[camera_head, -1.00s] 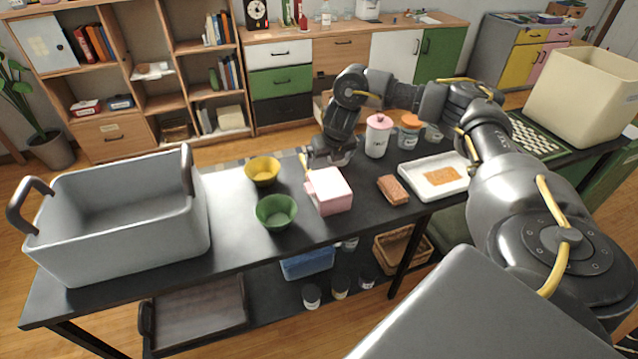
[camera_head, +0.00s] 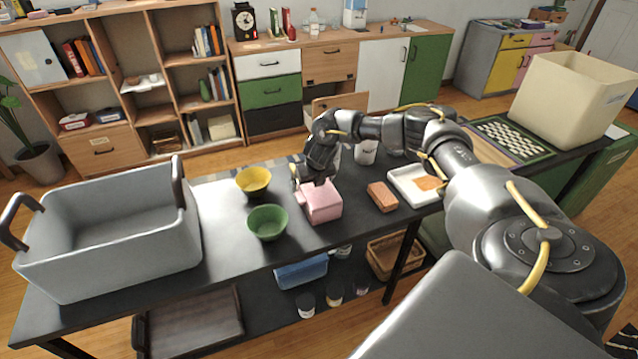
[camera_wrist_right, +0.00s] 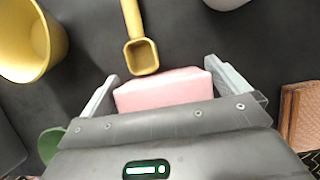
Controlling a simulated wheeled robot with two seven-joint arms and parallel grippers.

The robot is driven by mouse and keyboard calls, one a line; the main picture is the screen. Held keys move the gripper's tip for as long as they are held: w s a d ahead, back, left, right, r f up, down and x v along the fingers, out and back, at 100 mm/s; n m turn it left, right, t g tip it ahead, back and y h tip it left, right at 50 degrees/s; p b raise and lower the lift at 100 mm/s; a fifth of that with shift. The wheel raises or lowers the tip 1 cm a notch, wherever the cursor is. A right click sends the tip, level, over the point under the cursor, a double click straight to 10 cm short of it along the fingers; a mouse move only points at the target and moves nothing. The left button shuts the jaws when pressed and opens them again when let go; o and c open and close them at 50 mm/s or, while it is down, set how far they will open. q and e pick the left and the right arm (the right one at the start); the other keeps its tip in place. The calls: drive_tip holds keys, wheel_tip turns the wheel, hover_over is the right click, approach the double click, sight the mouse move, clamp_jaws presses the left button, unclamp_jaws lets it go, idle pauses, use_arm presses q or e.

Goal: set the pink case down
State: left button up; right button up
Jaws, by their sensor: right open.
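The pink case (camera_head: 322,205) rests on the dark tabletop, right of the green bowl. My right gripper (camera_head: 308,184) is at its far side, partly hidden behind the case and my own wrist. In the right wrist view the gripper (camera_wrist_right: 163,84) is open, with one finger at each side of the pink case (camera_wrist_right: 165,92). Its body hides the near part of the case. A gap shows beside the right finger; contact at the left finger is unclear. My left gripper is not in view.
A green bowl (camera_head: 267,223) and yellow bowl (camera_head: 253,181) stand left of the case. A brown block (camera_head: 383,197) and white tray (camera_head: 407,188) lie right. A yellow scoop (camera_wrist_right: 141,54) lies just beyond the case. A grey bin (camera_head: 110,260) fills the table's left end.

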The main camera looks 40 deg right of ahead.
drive_tip(key=shift+w+f, duration=0.1)
drive_tip(key=shift+f, duration=0.3)
drive_tip(key=shift+d, duration=0.1)
drive_tip(key=c, duration=0.8)
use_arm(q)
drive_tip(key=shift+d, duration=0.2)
use_arm(e)
drive_tip(key=shift+c, duration=0.2)
wheel_tip(320, 180, up, 2)
drive_tip(key=shift+w+b, duration=0.1)
drive_tip(key=shift+b, duration=0.25)
drive_tip(key=s+a+r, duration=0.1)
drive_tip(key=r, duration=0.1)
drive_tip(key=s+a+r, duration=0.1)
drive_tip(key=r, duration=0.1)
drive_tip(key=s+a+r, duration=0.1)
drive_tip(key=r, duration=0.2)
drive_tip(key=shift+a, duration=0.4)
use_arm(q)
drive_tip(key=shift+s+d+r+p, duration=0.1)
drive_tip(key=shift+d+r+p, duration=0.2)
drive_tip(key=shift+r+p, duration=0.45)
use_arm(e)
drive_tip(key=s+a+r, duration=0.4)
drive_tip(key=s+a, duration=0.2)
drive_tip(key=a, duration=0.1)
